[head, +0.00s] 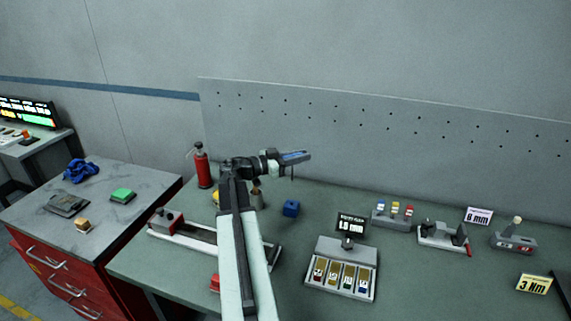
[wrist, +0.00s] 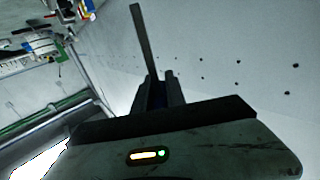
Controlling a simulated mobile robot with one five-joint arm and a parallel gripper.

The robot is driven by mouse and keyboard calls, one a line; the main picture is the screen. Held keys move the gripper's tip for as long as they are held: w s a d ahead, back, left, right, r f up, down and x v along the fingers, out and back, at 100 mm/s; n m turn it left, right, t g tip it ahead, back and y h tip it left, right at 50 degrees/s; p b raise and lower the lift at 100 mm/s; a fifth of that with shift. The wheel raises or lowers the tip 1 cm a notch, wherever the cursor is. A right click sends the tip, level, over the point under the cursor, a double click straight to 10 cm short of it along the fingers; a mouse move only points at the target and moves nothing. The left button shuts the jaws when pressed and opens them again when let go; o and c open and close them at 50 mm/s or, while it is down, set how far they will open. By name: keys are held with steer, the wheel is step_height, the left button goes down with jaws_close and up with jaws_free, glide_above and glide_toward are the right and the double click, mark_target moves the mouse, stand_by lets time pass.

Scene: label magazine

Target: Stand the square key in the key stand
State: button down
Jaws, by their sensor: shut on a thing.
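My gripper (head: 304,156) is raised above the green bench, in front of the pegboard. In the wrist view its fingers (wrist: 159,92) are shut on a thin, straight grey bar, which looks like the square key (wrist: 142,38). The bar sticks out beyond the fingertips; its other end is hidden by the gripper. In the head view a thin dark piece hangs just below the gripper. I cannot tell for sure which item is the key stand. A small blue block (head: 290,208) stands on the bench below the gripper, apart from it.
A grey magazine (head: 341,249) with coloured slots stands at front centre. A rack with coloured pieces (head: 393,219), a grey fixture (head: 441,237) and a grey block (head: 513,242) stand to the right. A red extinguisher (head: 202,166) stands at back left. My arm hides part of a rail (head: 190,236).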

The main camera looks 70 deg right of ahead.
step_height(320, 180, down, 11)
steer(key=w+d+n+t+h+b, duration=0.1)
steer(key=n+t+h+b, duration=0.2)
steer(key=b, duration=0.8)
steer(key=shift+d+n+t, duration=0.3)
steer(key=shift+d+t, duration=0.05)
steer(key=shift+t, duration=0.45)
steer(key=shift+f+b, duration=2.45)
steer(key=shift+b, duration=0.05)
steer(key=c, duration=1.3)
jaws_free()
steer(key=shift+r, duration=0.1)
